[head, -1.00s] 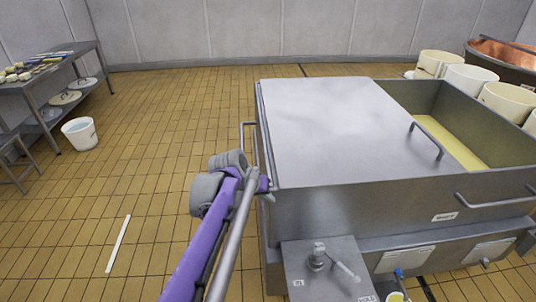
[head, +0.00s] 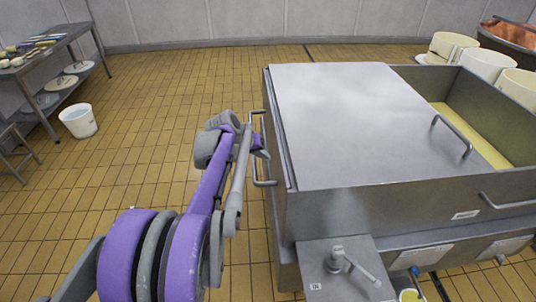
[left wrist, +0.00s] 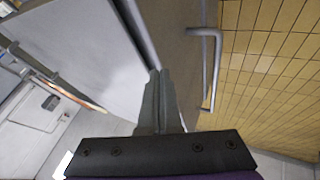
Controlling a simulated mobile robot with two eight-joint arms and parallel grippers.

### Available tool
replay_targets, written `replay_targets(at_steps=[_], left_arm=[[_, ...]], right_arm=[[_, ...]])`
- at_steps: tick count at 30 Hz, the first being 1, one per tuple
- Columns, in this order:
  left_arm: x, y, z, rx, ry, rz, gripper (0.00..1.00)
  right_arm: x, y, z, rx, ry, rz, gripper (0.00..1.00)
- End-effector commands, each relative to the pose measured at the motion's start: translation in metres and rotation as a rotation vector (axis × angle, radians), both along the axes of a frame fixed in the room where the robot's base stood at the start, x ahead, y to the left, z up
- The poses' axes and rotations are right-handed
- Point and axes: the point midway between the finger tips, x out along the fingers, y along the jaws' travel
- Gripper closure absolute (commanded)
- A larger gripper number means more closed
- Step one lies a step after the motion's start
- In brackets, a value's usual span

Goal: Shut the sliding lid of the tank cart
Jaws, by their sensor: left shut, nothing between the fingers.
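The tank cart (head: 350,205) is a grey metal tank on the right of the head view. Its flat sliding lid (head: 345,120) covers the left and middle part. The right part is open and shows pale yellow contents (head: 480,148). A bar handle (head: 452,136) stands on the lid near its right edge. My left gripper (head: 263,152) is at the tank's left side, by the side handle (head: 257,170). In the left wrist view its fingers (left wrist: 158,80) are together and empty, beside the tank's edge, with the side handle (left wrist: 213,65) to their right. My right gripper is not in view.
A small metal box with a valve lever (head: 345,265) juts from the tank's front. White tubs (head: 487,64) and a copper vat (head: 510,33) stand behind at right. A table (head: 45,60) and white bucket (head: 78,120) are at left. The tiled floor between is clear.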

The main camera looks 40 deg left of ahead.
Motion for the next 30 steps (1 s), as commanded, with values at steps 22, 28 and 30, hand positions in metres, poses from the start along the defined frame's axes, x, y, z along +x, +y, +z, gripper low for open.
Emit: replay_targets(at_steps=[22,28,30], left_arm=[[0.076,-0.027,-0.060,0.000,0.001,-0.001,1.00],[0.076,-0.028,-0.060,0.000,0.001,-0.001,1.00],[0.076,-0.028,-0.060,0.000,0.001,-0.001,1.00]], right_arm=[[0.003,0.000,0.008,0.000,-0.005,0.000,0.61],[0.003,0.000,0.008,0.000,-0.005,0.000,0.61],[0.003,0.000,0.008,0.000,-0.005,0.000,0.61]])
